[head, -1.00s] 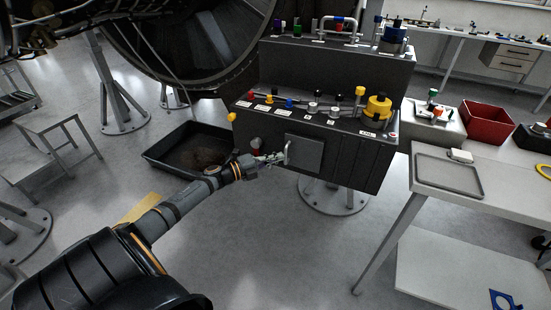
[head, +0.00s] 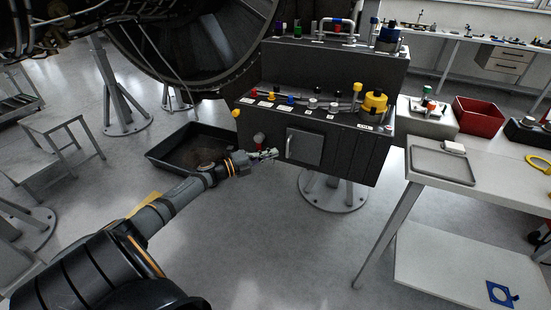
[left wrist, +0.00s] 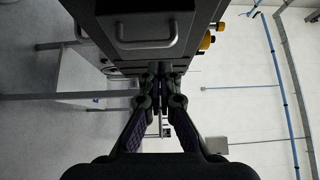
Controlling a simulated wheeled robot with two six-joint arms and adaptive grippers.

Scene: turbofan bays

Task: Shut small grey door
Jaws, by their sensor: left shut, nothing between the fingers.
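The small grey door (head: 306,148) is a square panel on the front of the dark box, with a light handle on its left edge. It looks flat against the front or nearly so; I cannot tell whether a slight gap is left. The door and its bar handle also show at the top of the left wrist view (left wrist: 148,28). My left gripper (head: 273,153) is shut and empty, just left of the handle and apart from it. In the left wrist view its fingertips (left wrist: 161,72) meet below the handle. My right gripper is not in view.
The dark box (head: 360,152) carries coloured knobs and caps on top and stands on a round-footed pedestal. A black tray (head: 160,158) lies on the floor left of it. A white table (head: 470,192) with a grey tray stands at the right.

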